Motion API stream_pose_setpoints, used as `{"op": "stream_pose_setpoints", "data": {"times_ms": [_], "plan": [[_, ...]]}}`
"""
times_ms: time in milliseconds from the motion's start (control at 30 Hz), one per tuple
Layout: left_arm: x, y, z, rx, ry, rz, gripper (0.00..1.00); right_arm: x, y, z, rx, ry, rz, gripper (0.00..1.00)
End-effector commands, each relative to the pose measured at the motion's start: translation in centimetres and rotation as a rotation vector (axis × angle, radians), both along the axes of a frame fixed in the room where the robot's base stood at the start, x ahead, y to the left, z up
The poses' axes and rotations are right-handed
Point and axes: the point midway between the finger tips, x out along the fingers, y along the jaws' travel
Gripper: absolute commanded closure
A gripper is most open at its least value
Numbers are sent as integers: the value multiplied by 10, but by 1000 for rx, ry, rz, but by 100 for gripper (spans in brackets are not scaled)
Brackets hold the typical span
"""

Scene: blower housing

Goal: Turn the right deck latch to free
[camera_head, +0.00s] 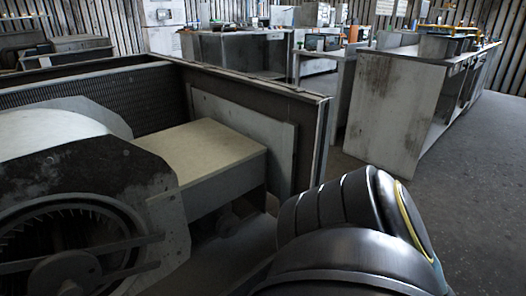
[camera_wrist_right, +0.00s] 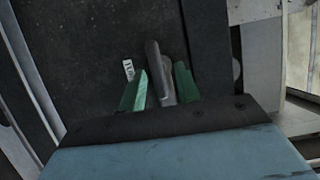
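In the right wrist view, a grey lever-like handle (camera_wrist_right: 157,66), likely the right deck latch, stands out from a dark panel (camera_wrist_right: 90,40). My right gripper (camera_wrist_right: 160,85) has two green fingers set apart on either side of this lever. A gap shows between the left finger and the lever. The right finger looks very close to it, and I cannot tell if they touch. A small white label (camera_wrist_right: 128,69) with dark marks is on the panel left of the lever. The head view shows my right arm, but hides its gripper and the latch. My left gripper is out of view.
The blower housing's metal wall (camera_head: 312,140) runs behind my right arm. Inside are a fan drum (camera_head: 75,230) and a beige-topped box (camera_head: 205,150). A worn cabinet (camera_head: 400,110) stands at the back right. The floor (camera_head: 475,210) at the right is clear.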

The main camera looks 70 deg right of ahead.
Motion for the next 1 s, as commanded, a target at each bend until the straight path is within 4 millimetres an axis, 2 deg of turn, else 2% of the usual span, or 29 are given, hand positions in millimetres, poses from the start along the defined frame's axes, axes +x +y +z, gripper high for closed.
{"op": "stream_pose_setpoints", "data": {"times_ms": [167,267,367,700,833,1000], "plan": [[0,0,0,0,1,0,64,-1,0,0,-2,0,0,67],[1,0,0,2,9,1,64,-9,1,0,-2,2,-1,67],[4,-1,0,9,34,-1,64,-24,3,0,0,4,-1,67],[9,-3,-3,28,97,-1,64,-99,14,-1,-1,3,-2,67],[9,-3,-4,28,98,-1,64,-119,16,-1,-2,2,-1,67],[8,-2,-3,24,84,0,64,-131,18,-1,0,0,-1,67]]}}
